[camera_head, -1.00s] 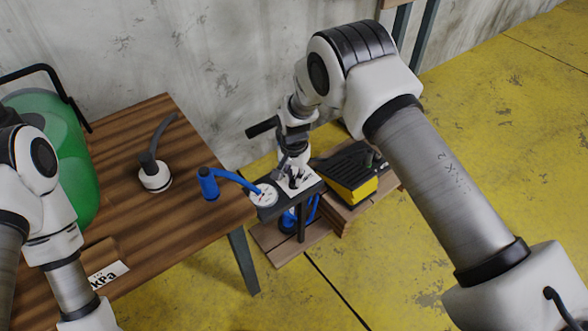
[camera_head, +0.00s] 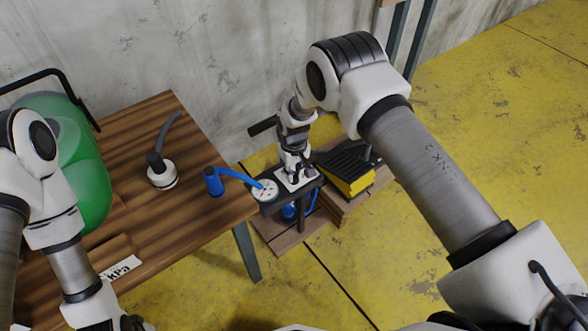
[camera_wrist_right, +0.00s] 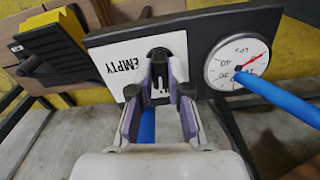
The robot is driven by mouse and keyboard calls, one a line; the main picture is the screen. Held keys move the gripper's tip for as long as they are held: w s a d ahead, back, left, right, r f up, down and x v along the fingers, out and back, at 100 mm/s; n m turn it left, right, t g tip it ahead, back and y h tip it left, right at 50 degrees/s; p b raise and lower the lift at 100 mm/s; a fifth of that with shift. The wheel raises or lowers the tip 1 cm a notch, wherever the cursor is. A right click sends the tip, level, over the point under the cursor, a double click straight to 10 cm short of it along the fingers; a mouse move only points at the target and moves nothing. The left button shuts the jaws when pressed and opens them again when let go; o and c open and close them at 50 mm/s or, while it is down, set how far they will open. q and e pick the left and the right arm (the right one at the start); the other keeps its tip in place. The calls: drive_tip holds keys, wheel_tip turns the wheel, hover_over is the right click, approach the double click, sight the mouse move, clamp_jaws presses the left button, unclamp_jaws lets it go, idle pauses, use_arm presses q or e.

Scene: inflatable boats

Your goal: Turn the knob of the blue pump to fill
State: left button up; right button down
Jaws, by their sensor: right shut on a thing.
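The dark panel (camera_head: 268,208) of the pump stand carries a white plate (camera_wrist_right: 115,68) reading "EMPTY" and a round gauge (camera_head: 264,190), which also shows in the wrist view (camera_wrist_right: 222,55). My right gripper (camera_head: 294,176) is over the plate, its fingers (camera_wrist_right: 160,95) shut on the dark knob (camera_wrist_right: 158,55). The rest of the plate's marking is hidden by the fingers. The blue pump body (camera_head: 289,211) shows partly below the panel. My left gripper (camera_head: 130,323) is at the bottom edge, mostly cut off, away from the pump.
A blue hose (camera_head: 235,174) runs from the gauge to a blue fitting (camera_head: 213,182) on the wooden table (camera_head: 185,235). A white-based valve (camera_head: 162,178) and a green inflatable (camera_head: 85,175) are there too. A yellow-black pedal (camera_head: 350,180) stands beside the pump. Yellow floor (camera_head: 480,130) is clear at right.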

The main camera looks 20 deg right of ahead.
drive_tip(key=shift+n, duration=0.8)
drive_tip(key=c, duration=1.1)
unclamp_jaws()
wheel_tip(320, 180, up, 12)
